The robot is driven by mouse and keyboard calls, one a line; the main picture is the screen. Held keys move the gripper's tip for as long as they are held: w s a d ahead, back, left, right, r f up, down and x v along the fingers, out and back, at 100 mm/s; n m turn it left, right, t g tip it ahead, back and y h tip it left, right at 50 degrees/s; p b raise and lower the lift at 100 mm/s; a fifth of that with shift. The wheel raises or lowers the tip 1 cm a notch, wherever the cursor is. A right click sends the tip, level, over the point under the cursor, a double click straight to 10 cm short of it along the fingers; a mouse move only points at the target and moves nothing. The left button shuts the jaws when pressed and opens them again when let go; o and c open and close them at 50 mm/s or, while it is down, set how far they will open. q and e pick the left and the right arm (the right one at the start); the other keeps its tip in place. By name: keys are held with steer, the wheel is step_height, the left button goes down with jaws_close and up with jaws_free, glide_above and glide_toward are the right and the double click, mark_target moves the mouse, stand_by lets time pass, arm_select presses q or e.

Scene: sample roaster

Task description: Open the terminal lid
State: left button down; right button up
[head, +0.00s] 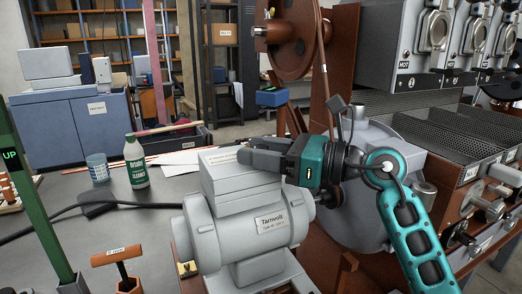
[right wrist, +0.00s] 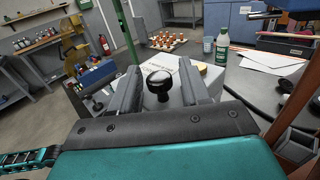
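The grey motor (head: 262,226) labelled Tarnvolt stands on the bench, with the box-shaped terminal housing on top. The terminal lid (head: 225,160) lies flat on that housing and looks closed. My right gripper (head: 258,152) reaches over the lid from the right. In the right wrist view its two fingers (right wrist: 160,88) are apart, with a black round knob (right wrist: 158,82) between them. There are gaps on both sides of the knob. The pale lid (right wrist: 165,64) shows just beyond it. In the head view the knob is hidden by the gripper. My left gripper is in neither view.
A green-labelled bottle (head: 136,163) and a clear cup (head: 97,168) stand on the bench behind the motor at left. A green post (head: 38,185) rises at the left edge. The rust-brown roaster frame (head: 340,70) stands close behind my right arm.

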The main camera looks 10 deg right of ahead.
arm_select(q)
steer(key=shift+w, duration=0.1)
arm_select(e)
jaws_close()
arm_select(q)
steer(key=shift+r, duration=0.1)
